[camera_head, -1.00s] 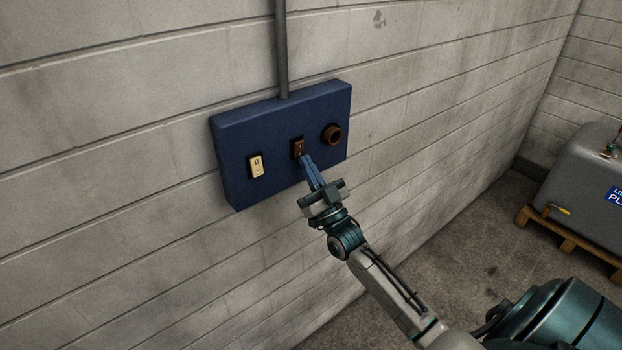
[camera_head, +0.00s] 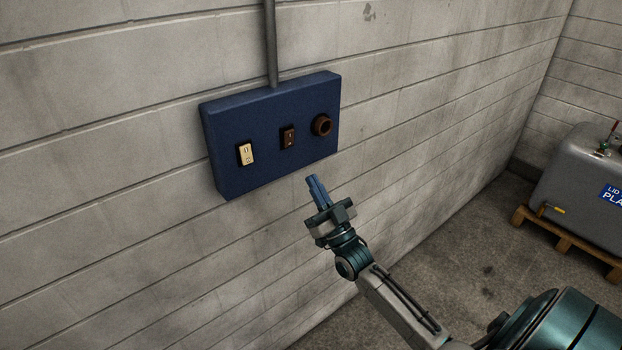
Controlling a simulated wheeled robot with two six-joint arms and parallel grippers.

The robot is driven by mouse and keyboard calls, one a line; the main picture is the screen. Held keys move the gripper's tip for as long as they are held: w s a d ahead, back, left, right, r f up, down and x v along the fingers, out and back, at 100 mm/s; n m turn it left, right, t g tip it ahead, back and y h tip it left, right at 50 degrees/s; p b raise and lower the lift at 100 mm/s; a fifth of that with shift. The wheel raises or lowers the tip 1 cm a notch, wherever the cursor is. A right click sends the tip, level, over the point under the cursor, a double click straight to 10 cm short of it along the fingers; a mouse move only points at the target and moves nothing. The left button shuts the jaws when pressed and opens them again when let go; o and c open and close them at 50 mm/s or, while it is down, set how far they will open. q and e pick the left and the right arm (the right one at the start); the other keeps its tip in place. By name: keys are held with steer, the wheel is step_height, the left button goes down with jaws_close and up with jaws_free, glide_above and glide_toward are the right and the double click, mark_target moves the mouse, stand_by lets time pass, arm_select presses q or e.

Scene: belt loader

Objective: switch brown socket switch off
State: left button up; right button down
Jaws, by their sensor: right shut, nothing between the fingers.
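A brown rocker switch (camera_head: 288,137) sits in the middle of a blue box (camera_head: 222,168) on the wall. A round brown socket (camera_head: 322,125) is to its right on the same box. A cream switch (camera_head: 246,154) is to its left. My right gripper (camera_head: 313,182) is shut and empty. Its fingertips are below and to the right of the brown switch, apart from the box. The switch is fully in view, but I cannot tell its position for sure. My left gripper is not in view.
A grey conduit (camera_head: 271,45) runs up the wall from the box. A grey tank (camera_head: 580,180) stands on a wooden pallet (camera_head: 560,236) at the right. The floor (camera_head: 480,265) between the wall and the pallet is clear.

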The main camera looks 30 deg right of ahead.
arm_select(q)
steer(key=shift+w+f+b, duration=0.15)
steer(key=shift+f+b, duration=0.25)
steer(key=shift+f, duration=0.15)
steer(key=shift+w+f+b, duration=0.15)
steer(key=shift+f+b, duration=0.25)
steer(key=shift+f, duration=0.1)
arm_select(e)
steer(key=v, duration=0.5)
steer(key=shift+w+f, duration=0.1)
steer(key=shift+f, duration=0.05)
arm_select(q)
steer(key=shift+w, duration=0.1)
